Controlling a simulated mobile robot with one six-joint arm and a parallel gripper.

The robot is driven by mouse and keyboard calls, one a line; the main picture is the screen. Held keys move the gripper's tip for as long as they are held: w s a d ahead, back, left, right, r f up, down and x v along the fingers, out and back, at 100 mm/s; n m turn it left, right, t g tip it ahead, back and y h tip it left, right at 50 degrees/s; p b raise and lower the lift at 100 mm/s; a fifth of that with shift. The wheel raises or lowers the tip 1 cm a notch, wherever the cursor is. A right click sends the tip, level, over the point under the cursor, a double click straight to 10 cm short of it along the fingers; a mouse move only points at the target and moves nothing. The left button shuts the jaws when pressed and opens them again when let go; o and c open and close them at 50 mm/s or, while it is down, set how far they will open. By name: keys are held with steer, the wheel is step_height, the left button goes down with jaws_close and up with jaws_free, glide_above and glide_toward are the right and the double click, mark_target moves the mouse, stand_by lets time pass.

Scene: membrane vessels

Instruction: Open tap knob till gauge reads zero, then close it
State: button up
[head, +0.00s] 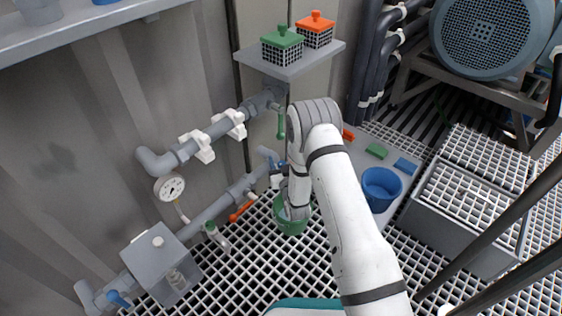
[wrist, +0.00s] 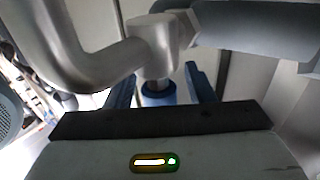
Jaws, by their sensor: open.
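A blue cylindrical knob (wrist: 158,93) hangs under a grey pipe fitting (wrist: 152,38) in the wrist view. My gripper (wrist: 159,74) is open, with one blue finger on each side of the knob. Gaps show between the fingers and the knob. In the head view my gripper is largely hidden by my arm, near the pipes above a green bucket (head: 291,226). The round white gauge (head: 170,187) is on the pipework at the left. Its needle is too small to read surely.
A green handle (head: 281,122), an orange handle (head: 240,211) and a green-topped valve (head: 212,230) are on nearby pipes. A shelf (head: 290,66) with two lidded baskets is above. A blue bucket (head: 381,188) stands right of my arm. A grey box (head: 160,262) is at lower left.

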steer(key=shift+s, duration=0.1)
steer(key=p+v, duration=0.3)
steer(key=v, duration=0.4)
steer(key=shift+s, duration=0.35)
steer(key=shift+d, duration=0.15)
